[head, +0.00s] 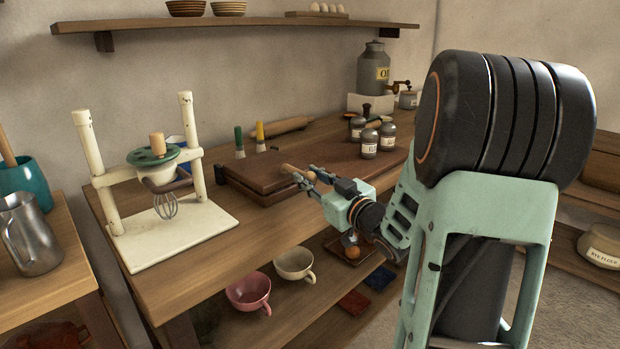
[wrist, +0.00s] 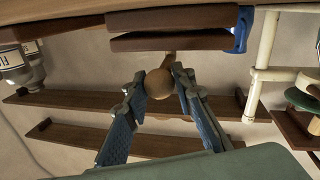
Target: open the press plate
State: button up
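The press (head: 262,168) is a pair of thick dark-brown wooden slabs on the table. Its top plate lies flat over the lower slab, and both slabs also show edge-on in the wrist view (wrist: 170,41), parallel with a narrow gap. A light wooden handle sticks out at the front, with a round knob (wrist: 160,84) at its end. My gripper (head: 303,178) is at this handle. In the wrist view its two fingers (wrist: 160,88) stand on either side of the knob, very close to it. Whether they press on it I cannot tell.
Labelled jars (head: 369,143) stand just right of the press. Two brushes (head: 260,137) and a rolling pin (head: 293,125) are behind it. A cream mixer stand (head: 190,220) with a whisk is on the left. Cups (head: 294,263) sit on the shelf below.

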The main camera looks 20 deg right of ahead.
grip_shut()
